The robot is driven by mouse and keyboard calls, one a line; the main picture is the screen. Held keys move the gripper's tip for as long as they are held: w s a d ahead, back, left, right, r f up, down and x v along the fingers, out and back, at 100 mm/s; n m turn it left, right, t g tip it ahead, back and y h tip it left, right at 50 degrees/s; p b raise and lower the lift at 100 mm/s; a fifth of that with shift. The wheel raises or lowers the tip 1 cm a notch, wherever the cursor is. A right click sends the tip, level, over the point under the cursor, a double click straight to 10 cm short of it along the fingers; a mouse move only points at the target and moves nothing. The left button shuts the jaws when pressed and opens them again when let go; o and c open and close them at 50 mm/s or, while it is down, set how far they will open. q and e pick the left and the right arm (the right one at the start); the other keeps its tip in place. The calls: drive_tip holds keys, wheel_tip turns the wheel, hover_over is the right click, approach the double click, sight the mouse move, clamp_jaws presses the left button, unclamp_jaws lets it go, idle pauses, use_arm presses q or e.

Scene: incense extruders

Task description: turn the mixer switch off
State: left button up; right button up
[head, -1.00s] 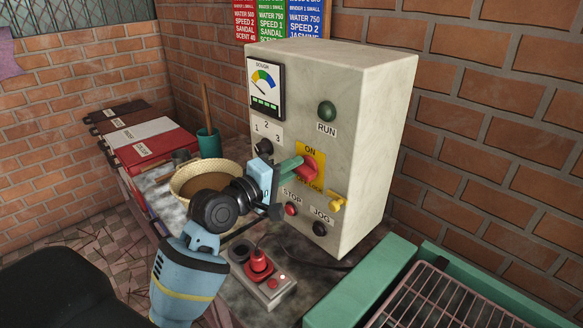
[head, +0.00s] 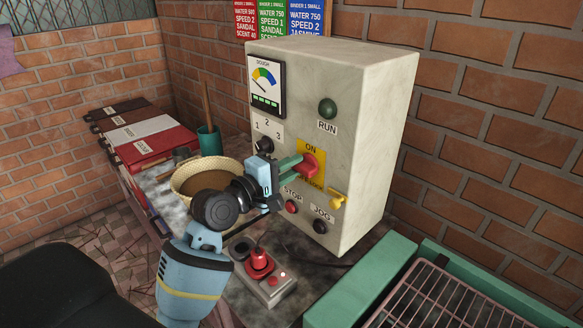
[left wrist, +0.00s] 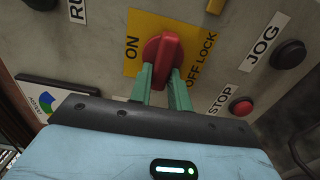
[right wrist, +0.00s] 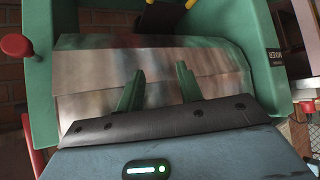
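The mixer switch is a red rotary handle (head: 309,164) on a yellow plate, with ON above it and OFF LOCK below. My left gripper (head: 291,166) is at the panel, its green fingers on either side of the handle. In the left wrist view, the red handle (left wrist: 161,58) sits between the fingertips (left wrist: 161,72), which look closed against its sides. The handle appears to lie crosswise between the ON and OFF LOCK labels. My right gripper (right wrist: 159,82) shows only in its own wrist view, with fingers apart and nothing between them.
The grey control box (head: 368,130) also carries a green RUN lamp (head: 327,108), a black selector knob (head: 264,146), a yellow tab (head: 338,200), and STOP and JOG buttons. A green trough (right wrist: 45,90) surrounds my right gripper.

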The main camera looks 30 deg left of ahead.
use_arm(q)
drive_tip(key=o, duration=0.4)
drive_tip(key=shift+c, duration=0.2)
drive_tip(key=v, duration=0.7)
drive_tip(key=shift+s+a, duration=0.15)
drive_tip(key=shift+s, duration=0.25)
drive_tip(key=shift+f, duration=0.1)
